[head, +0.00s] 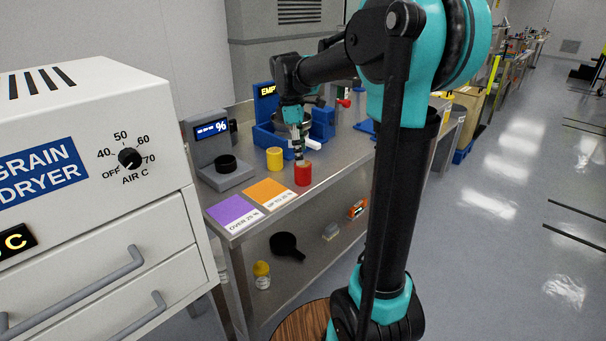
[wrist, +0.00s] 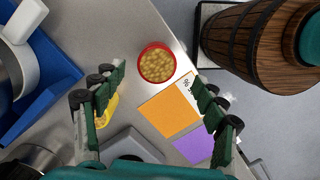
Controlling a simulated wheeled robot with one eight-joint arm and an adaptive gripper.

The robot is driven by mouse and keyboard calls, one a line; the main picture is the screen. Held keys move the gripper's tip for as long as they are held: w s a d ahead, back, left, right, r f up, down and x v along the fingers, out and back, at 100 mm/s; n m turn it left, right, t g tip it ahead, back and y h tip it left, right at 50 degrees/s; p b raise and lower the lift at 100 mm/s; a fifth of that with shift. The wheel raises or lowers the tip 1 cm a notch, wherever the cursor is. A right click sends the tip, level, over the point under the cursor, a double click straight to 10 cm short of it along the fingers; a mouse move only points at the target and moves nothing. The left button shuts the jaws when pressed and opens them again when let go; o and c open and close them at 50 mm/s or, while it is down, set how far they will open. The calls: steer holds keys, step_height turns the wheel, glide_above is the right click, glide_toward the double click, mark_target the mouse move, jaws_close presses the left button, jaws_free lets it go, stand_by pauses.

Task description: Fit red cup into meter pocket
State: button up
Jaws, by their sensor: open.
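The red cup (head: 303,175) stands upright on the steel bench near its front edge, beside the orange card. In the wrist view the red cup (wrist: 157,64) is seen from above, filled with yellowish grains. The meter (head: 213,150) stands at the bench's left end with a lit % display and a dark round pocket (head: 226,163) on its base. In the wrist view, part of a grey body like the meter's base (wrist: 133,144) shows at the bottom. My gripper (head: 299,160) is just above the red cup. In the wrist view my gripper (wrist: 160,84) is open, its fingers wide apart, with the cup beyond the fingertips.
A yellow cup (head: 275,158) stands behind the red one. Orange (head: 268,193) and purple (head: 232,213) cards lie at the front left. A blue bin (head: 270,136) stands behind. The grain dryer (head: 90,150) stands left of the bench. A wooden barrel (wrist: 250,45) is beside the bench.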

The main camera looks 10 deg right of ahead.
mark_target(303, 166)
steer(key=shift+w+d+f, duration=0.1)
steer(key=shift+d+f, duration=0.1)
steer(key=shift+f, duration=1.3)
steer(key=shift+d+f, duration=0.2)
steer(key=shift+f, duration=1.25)
steer(key=c, duration=1.3)
steer(key=shift+r, duration=0.1)
steer(key=shift+c, duration=0.2)
